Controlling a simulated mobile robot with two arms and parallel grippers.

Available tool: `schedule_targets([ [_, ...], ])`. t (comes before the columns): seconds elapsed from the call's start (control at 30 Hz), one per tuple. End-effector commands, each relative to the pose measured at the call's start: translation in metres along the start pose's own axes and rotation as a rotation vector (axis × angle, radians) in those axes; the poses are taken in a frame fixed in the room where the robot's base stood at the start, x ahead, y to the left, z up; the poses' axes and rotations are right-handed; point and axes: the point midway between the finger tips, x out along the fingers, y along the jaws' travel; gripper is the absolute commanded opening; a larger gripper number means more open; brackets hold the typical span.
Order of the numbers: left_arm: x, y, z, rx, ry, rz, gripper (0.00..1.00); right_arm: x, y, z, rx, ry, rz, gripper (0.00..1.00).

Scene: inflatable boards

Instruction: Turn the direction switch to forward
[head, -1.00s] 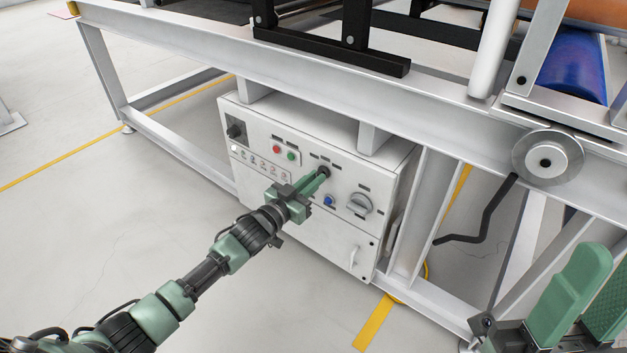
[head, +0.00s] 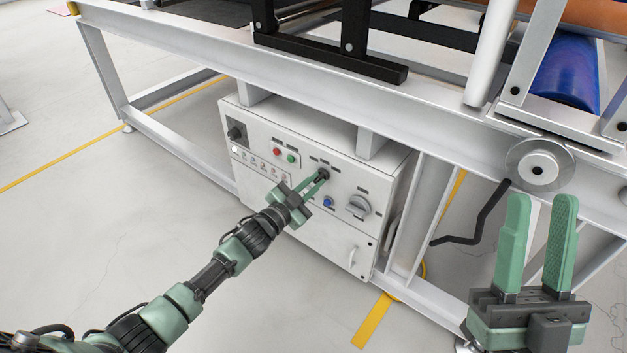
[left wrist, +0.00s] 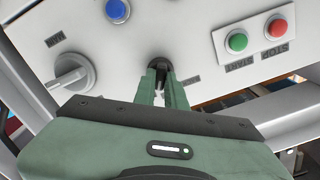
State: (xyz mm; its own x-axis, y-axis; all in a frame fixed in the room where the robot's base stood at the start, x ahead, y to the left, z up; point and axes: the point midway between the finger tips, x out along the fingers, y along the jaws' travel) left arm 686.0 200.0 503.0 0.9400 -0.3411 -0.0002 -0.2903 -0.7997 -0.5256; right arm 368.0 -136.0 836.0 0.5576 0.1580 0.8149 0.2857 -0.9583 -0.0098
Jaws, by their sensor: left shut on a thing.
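The direction switch (head: 323,174) is a small black rotary knob on the front of the white control box, right of the red and green buttons. It also shows in the left wrist view (left wrist: 158,64), upside down, partly hidden between the fingers. My left gripper (head: 318,180) is shut on the switch, with one finger on each side of its handle. The switch's pointing direction is hard to read, and its labels are too small to read. My right gripper (head: 541,205) is open and empty at the lower right, away from the box.
On the white control box (head: 310,235) are a red button (head: 277,152), a green button (head: 292,158), a blue button (head: 328,202) and a large grey rotary switch (head: 359,206). The box hangs under a grey steel frame (head: 190,49). A handwheel (head: 540,165) is at right. Floor in front is clear.

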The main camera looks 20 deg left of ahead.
Motion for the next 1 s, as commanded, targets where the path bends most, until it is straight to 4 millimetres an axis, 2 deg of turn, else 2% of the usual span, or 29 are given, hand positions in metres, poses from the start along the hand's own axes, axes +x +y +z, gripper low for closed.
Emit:
schedule_targets([
  [0.4,-0.001,0.002,0.001,0.211,-0.001,0.001,0.00,0.001,0.002,0.020,-0.006,-0.107,0.003,0.36],
  [0.97,-0.001,0.002,0.001,0.250,-0.001,0.002,0.00,0.000,0.003,0.023,-0.007,-0.120,0.004,0.36],
  [1.0,-0.001,0.002,0.001,0.250,-0.001,0.002,0.14,0.000,0.003,0.023,-0.007,-0.120,0.004,0.36],
])
